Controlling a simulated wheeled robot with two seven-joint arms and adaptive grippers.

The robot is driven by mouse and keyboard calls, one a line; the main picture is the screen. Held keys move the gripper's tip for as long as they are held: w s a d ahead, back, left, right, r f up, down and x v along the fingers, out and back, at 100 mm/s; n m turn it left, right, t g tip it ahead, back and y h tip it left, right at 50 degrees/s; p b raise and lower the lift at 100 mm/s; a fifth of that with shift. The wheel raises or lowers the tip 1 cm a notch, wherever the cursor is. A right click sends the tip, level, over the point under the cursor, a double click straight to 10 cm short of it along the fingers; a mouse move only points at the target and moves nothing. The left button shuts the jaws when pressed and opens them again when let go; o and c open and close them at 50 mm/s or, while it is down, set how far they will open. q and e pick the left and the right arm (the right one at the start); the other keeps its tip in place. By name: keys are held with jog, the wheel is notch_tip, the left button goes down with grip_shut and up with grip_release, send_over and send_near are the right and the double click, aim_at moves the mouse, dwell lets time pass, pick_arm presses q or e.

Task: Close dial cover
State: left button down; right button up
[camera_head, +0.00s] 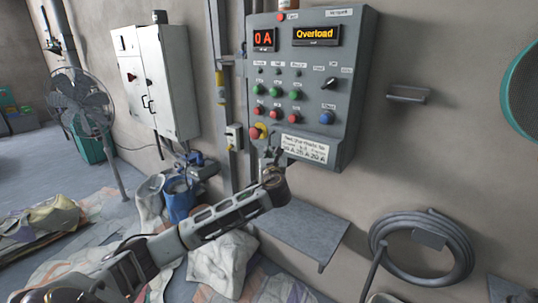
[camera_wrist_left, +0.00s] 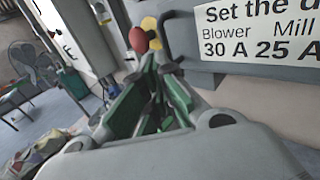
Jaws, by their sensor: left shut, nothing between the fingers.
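The grey control panel (camera_head: 345,120) hangs on the wall, with a display reading "Overload" and one reading "0 A". A black rotary knob (camera_head: 330,83) sits at its right. I cannot make out a dial cover for certain. My left gripper (camera_head: 270,156) is shut and empty, just in front of the panel's lower edge. In the left wrist view its green-padded fingers (camera_wrist_left: 150,75) point up toward the red stop button (camera_wrist_left: 138,39) on its yellow base; I cannot tell whether they touch anything. The dial-setting label (camera_wrist_left: 262,32) is right of them. My right gripper is out of view.
A grey shelf (camera_head: 300,230) juts out below the panel. A coiled hose (camera_head: 420,240) hangs at the right. A blue motor (camera_head: 180,198) and pale sacks (camera_head: 222,262) are low by the arm.

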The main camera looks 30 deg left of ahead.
pick_arm(q)
jog(key=a+v, duration=0.1)
jog(key=v, duration=0.7)
jog(key=shift+s+d+b, duration=0.15)
jog(key=shift+s+b, duration=0.3)
jog(key=shift+s, duration=0.05)
jog(key=shift+r, duration=0.1)
